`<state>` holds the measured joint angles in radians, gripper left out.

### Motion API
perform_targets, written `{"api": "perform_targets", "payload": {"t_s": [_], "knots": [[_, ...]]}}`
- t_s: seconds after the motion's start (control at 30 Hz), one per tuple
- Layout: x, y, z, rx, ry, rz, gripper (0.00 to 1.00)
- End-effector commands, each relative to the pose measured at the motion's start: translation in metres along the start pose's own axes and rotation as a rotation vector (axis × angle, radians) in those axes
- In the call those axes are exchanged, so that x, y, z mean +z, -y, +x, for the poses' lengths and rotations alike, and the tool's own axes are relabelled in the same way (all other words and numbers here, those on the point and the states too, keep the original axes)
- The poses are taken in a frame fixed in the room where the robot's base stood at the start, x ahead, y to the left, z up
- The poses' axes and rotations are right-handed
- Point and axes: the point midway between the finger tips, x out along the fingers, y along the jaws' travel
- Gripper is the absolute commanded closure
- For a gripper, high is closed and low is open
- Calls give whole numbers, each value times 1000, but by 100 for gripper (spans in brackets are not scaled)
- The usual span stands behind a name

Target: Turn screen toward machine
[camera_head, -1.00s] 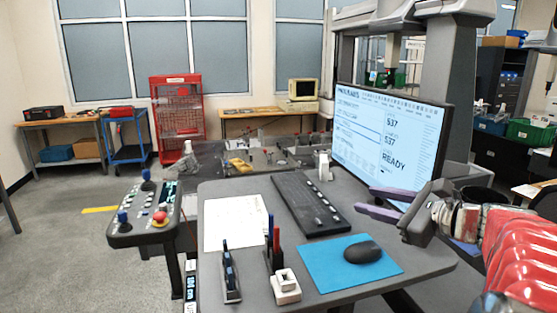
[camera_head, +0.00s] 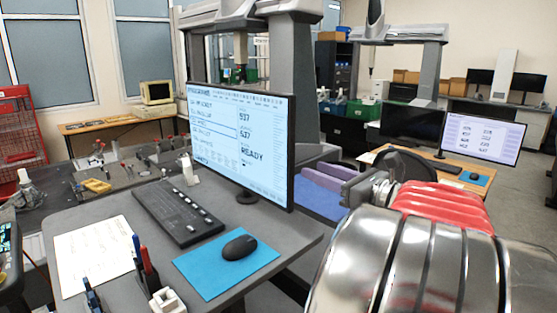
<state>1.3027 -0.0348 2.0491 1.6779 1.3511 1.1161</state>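The screen (camera_head: 240,140) is a black-framed monitor with a lit white and blue page. It stands upright at the back right of the grey desk and faces left and toward me. My gripper (camera_head: 318,181) is just right of the screen's right edge, beyond the desk. Its two purple fingers look slightly apart, with nothing seen between them; their left ends are partly hidden by the screen, and I cannot tell whether they touch it. The machine's grey gantry column (camera_head: 293,75) rises behind the screen, and its dark table (camera_head: 120,178) lies to the left.
A second workstation screen (camera_head: 480,138) stands at right. Open floor shows far right.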

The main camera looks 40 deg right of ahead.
Motion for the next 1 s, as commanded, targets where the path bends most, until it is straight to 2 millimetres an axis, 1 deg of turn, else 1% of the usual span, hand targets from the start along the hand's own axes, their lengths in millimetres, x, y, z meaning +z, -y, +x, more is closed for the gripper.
{"api": "perform_targets", "payload": {"t_s": [0.17, 0.8, 1.0], "knots": [[0, -1, 18, 4, -1, 0, 64], [0, -2, 105, 6, 0, -1, 64], [0, -2, 128, 6, 0, -1, 64]]}}
